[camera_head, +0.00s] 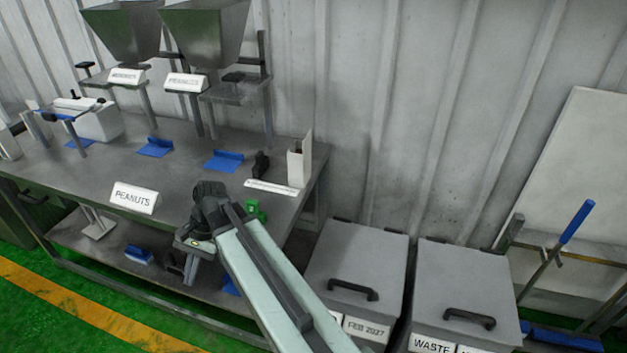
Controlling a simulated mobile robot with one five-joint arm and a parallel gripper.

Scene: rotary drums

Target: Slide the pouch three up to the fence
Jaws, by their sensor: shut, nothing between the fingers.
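I cannot make out with certainty a pouch or a label for pouch three. Two blue pieces with a raised edge, a left one (155,147) and a right one (224,160), lie on the grey table (180,180); I cannot tell whether either is the fence. My arm reaches in from the lower right and bends down at the table's front edge. My gripper (190,270) is shut and empty, small and partly hidden by my arm, in front of the table.
Two metal hoppers (205,35) stand over the table's back. A PEANUTS sign (134,198) stands at the front edge. A white upright holder (300,162), a white strip (271,187) and a green object (255,210) are at the right end. Grey lidded bins (356,262) stand right.

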